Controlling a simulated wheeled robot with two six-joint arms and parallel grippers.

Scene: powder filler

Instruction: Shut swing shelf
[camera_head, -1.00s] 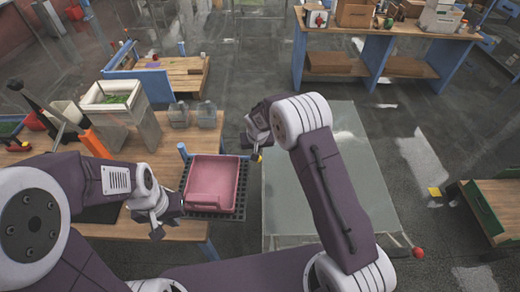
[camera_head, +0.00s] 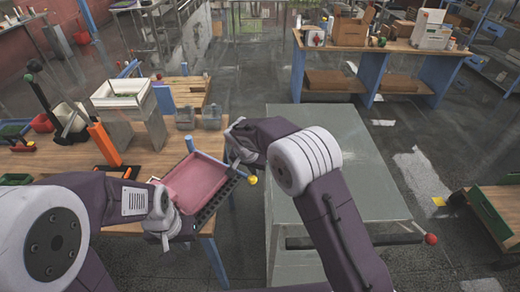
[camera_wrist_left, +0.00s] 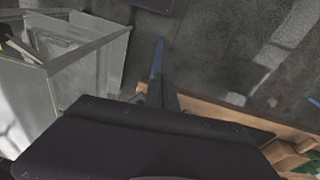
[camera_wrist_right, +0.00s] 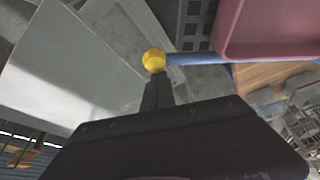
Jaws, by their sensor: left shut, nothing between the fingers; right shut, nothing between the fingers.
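The swing shelf, a black grid (camera_head: 209,212), carries a pink bin (camera_head: 192,182) and hangs at an angle off the right edge of the wooden table, beside a blue post (camera_head: 190,142). A yellow knob (camera_head: 252,180) sits on its outer side. In the right wrist view the knob (camera_wrist_right: 154,60) ends a blue bar (camera_wrist_right: 200,58). My right gripper (camera_wrist_right: 156,77) is shut and empty, its tips at the knob; contact is unclear. My left gripper (camera_head: 165,240) is shut and empty, near the shelf's left front side.
A grey cabinet (camera_head: 350,165) with a red knob (camera_head: 431,239) stands right of the shelf. The wooden table (camera_head: 150,160) bears a white tub (camera_head: 120,95), an orange tool (camera_head: 103,143) and clear containers (camera_head: 198,115). Bare floor lies beyond the cabinet.

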